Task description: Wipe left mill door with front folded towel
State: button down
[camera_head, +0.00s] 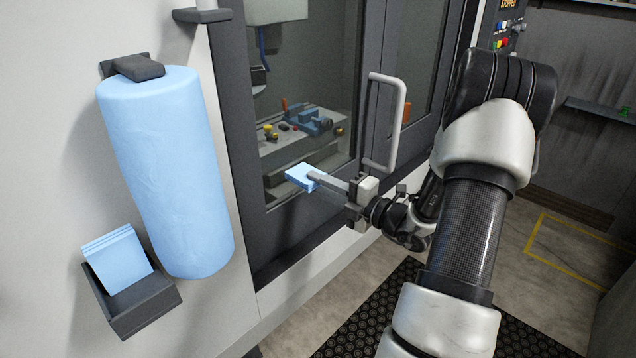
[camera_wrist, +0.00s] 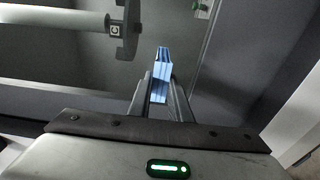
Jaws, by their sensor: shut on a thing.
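My gripper (camera_head: 318,178) is shut on a light blue folded towel (camera_head: 300,176). The towel is at the lower part of the left mill door (camera_head: 290,228), in front of its window. I cannot tell whether it touches the door. In the wrist view, the towel (camera_wrist: 161,68) stands between the two fingers of my gripper (camera_wrist: 160,90). The fingers cover part of the towel.
A pale vertical door handle (camera_head: 397,125) stands just right of my gripper. A blue paper roll (camera_head: 165,170) and a dark holder (camera_head: 147,308) with more folded towels (camera_head: 118,258) are on the left wall. Behind the window is a vise (camera_head: 312,122).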

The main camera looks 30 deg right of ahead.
jog(key=shift+s+a+r+p, duration=0.1)
jog(key=shift+s+a+p, duration=0.15)
jog(key=shift+a, duration=0.8)
jog(key=shift+s+a+p, duration=0.25)
jog(key=shift+a, duration=0.8)
jog(key=shift+s, duration=0.1)
jog(key=shift+p+v, duration=0.55)
jog(key=shift+v, duration=2.4)
jog(key=v, duration=0.3)
jog(key=shift+a, duration=0.15)
